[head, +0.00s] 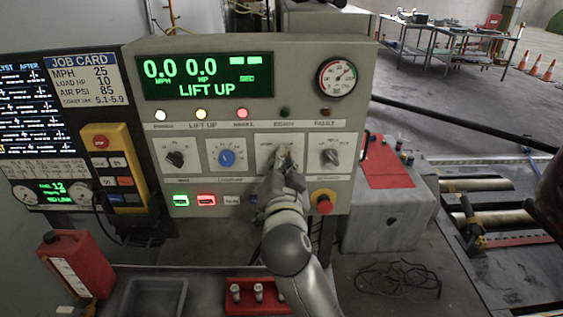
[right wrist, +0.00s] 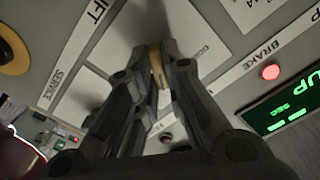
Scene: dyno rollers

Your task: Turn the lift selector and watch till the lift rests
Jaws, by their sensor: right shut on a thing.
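The grey control panel (head: 300,80) faces me, with a row of selector knobs. My right gripper (head: 283,160) reaches up to the third knob from the left and is shut on it. That selector knob (right wrist: 155,62) shows yellowish between the fingers in the right wrist view, where the gripper (right wrist: 160,75) also shows; its pointer direction is mostly hidden. The green display (head: 205,76) reads 0.0 MPH, 0.0 HP and LIFT UP. The lift itself cannot be made out clearly. My left gripper is not in view.
The brake lamp (head: 240,114) is lit red. A red emergency button (head: 323,203) sits right of my wrist. A red jug (head: 75,262) and grey tray (head: 153,297) are lower left. Rollers (head: 500,217) lie at right, and a cable (head: 398,279) lies on the floor.

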